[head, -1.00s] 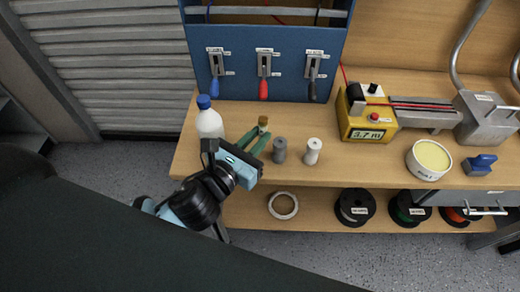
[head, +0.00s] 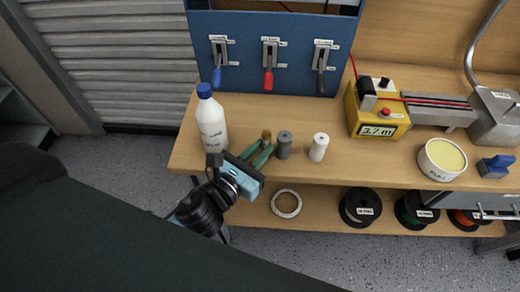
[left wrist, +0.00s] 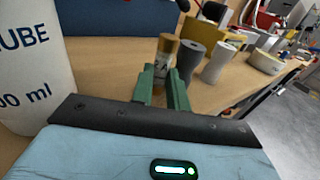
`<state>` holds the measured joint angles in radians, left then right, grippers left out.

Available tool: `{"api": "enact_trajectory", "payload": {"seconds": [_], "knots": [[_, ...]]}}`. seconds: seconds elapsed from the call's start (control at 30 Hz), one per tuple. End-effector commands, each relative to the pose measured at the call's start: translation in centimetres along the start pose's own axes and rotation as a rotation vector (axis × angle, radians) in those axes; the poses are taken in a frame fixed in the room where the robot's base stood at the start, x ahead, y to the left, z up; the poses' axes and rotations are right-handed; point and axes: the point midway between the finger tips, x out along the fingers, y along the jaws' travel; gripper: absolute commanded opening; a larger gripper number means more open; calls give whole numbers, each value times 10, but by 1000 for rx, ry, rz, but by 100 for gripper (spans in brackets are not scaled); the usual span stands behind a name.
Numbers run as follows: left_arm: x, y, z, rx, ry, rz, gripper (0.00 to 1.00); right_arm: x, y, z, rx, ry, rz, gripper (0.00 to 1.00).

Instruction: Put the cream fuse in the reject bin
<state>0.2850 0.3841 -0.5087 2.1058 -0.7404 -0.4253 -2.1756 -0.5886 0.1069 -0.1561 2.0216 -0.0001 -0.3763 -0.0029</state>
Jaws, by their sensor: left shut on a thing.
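My left gripper (head: 262,150) reaches in over the front edge of the bench. My right gripper is not in view. I cannot make out a reject bin in these frames.
A white bottle with a blue cap (head: 212,122) stands just left of the gripper. A grey cylinder (head: 284,147) and a white cylinder (head: 318,149) stand close on its right. Farther right are a yellow meter (head: 372,112) and a white tub (head: 441,158). Spools lie on the lower shelf.

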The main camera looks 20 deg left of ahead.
Motion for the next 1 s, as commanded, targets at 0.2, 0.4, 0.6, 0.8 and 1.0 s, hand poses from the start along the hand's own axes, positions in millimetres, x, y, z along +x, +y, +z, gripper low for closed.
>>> {"api": "enact_trajectory", "payload": {"seconds": [0.2,0.4,0.6,0.8,1.0], "knots": [[0,0,-3,0,0,0,22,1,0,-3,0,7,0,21],[0,0,-3,0,0,0,25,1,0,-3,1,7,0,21],[-1,0,1,0,0,-1,25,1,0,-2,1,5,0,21],[-30,0,-2,0,5,-1,25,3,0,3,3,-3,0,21],[-65,0,-2,0,6,-1,25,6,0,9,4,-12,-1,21]]}}
